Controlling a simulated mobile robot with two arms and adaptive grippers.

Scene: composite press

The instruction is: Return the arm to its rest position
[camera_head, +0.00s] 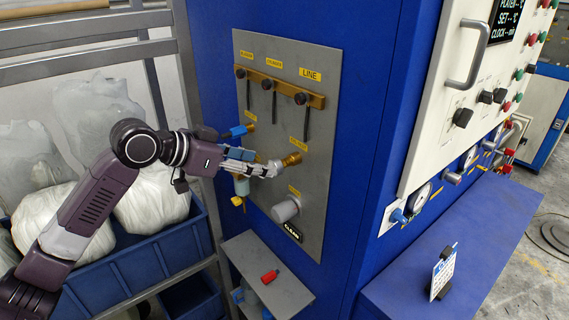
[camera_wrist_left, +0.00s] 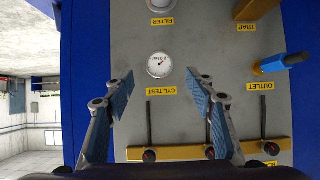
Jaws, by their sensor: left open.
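My left arm (camera_head: 90,205) comes in from the left in the head view. It is bent at the elbow and reaches across to the grey valve panel (camera_head: 325,75). The left gripper (camera_head: 275,170) is in front of the panel, beside a brass fitting (camera_head: 292,159); I cannot tell whether they touch. In the left wrist view the two blue-padded fingers (camera_wrist_left: 160,78) are spread apart with nothing held between them. A round gauge (camera_wrist_left: 159,65) shows on the panel behind the gap. My right gripper is not seen.
Black levers (camera_head: 273,98) hang from a brass bar on the panel. A blue connector (camera_head: 238,131) sits by the gripper. A grey shelf (camera_head: 262,262) with a red item (camera_head: 270,276) is below. A blue bin (camera_head: 175,245) and metal rack (camera_head: 85,47) stand left, near the arm.

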